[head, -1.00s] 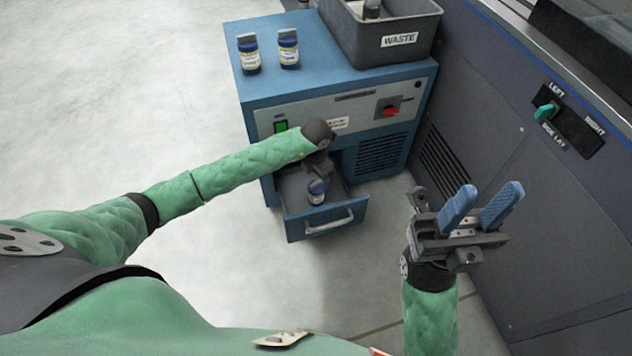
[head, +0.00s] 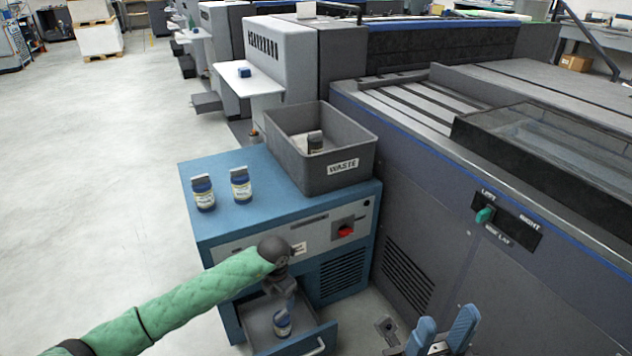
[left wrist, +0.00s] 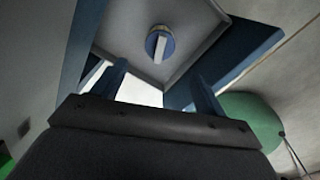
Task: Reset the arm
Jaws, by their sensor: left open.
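My left gripper (head: 287,297) is open and points down over the open drawer (head: 322,340) of the blue cabinet. In the left wrist view its two fingers (left wrist: 160,88) are apart, with nothing between them.
A large press (head: 400,190) with a green-handled switch (head: 485,215) stands right. Floor at left is clear.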

